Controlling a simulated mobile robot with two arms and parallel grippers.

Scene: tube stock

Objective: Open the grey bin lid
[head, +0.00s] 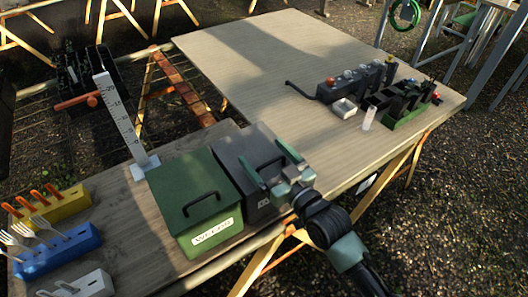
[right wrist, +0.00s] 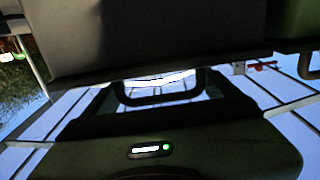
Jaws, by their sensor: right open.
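The grey bin (head: 229,154) stands on the wooden table, right beside the green bin. Its dark grey lid (head: 246,138) looks shut. The black lid handle (head: 271,161) shows between the fingers of my right gripper (head: 259,148), which is open over the lid. I cannot tell whether the fingers touch the handle. In the right wrist view the handle (right wrist: 160,97) is a dark loop in front of the gripper body, and the grey lid (right wrist: 150,40) fills the top. My left gripper is not in view.
The green bin (head: 195,185) with its own handle and label stands close on the left. A white upright ruler (head: 120,118) is behind it. Yellow (head: 62,207) and blue (head: 60,250) holders stand at left. Dark racks (head: 400,98) stand far right.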

